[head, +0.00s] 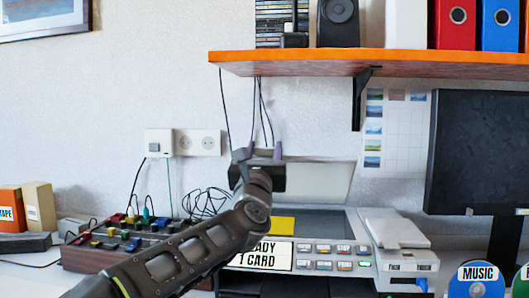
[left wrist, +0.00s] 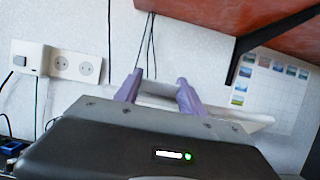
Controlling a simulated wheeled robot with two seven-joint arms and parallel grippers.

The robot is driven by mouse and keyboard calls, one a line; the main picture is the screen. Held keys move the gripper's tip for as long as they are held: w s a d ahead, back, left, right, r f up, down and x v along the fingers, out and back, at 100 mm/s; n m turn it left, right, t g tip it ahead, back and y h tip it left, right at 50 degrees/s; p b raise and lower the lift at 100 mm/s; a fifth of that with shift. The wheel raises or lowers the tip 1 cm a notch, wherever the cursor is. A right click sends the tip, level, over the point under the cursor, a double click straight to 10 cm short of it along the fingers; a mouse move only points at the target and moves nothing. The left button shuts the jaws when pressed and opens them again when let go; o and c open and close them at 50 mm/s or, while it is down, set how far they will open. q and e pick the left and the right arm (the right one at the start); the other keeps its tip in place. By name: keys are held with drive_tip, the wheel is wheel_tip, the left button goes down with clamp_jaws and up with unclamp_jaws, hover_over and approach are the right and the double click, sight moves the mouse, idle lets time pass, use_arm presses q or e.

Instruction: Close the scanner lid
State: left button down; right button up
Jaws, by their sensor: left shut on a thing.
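The scanner (head: 340,248) stands on the desk, with a row of buttons and a sign whose visible part reads "ADY 1 CARD" (head: 265,256). Its pale lid (head: 322,182) stands raised at the back, tilted up toward the wall. A yellow card (head: 283,226) lies on the scanner bed, partly hidden by my arm. My left gripper (head: 264,152) is at the top edge of the lid. In the left wrist view, the purple fingers of the left gripper (left wrist: 158,92) are shut on the lid edge (left wrist: 157,88). My right gripper is not in view.
An orange shelf (head: 370,62) with a dark bracket (head: 360,98) overhangs above the lid. A mixer with colored knobs (head: 115,240) is at left, a white device (head: 398,245) at right. A dark monitor (head: 478,150) stands farther right. Wall sockets (head: 198,142) have hanging cables.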

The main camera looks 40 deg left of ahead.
use_arm(q)
drive_tip(key=c, duration=0.7)
unclamp_jaws()
drive_tip(key=shift+v, duration=3.95)
